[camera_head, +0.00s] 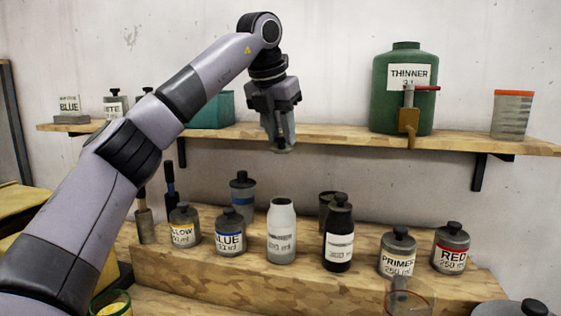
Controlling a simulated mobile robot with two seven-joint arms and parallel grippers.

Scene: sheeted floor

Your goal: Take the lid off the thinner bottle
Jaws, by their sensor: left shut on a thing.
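A white bottle (281,236) stands upright on the lower wooden step; its label is too small to read and no lid shows on its neck. To its right stands a dark bottle (339,243) with a black cap and a white label that I cannot read clearly. My left gripper (282,142) hangs pointing down above the white bottle, at the upper shelf's front edge, clear of the bottle. It is shut on a small grey lid (283,149), mostly hidden between the fingers. My right gripper is not in view.
Paint jars marked BLUE (230,240), PRIMER (397,258) and RED (450,252) flank the bottles. A clear cup (409,299) is in front.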

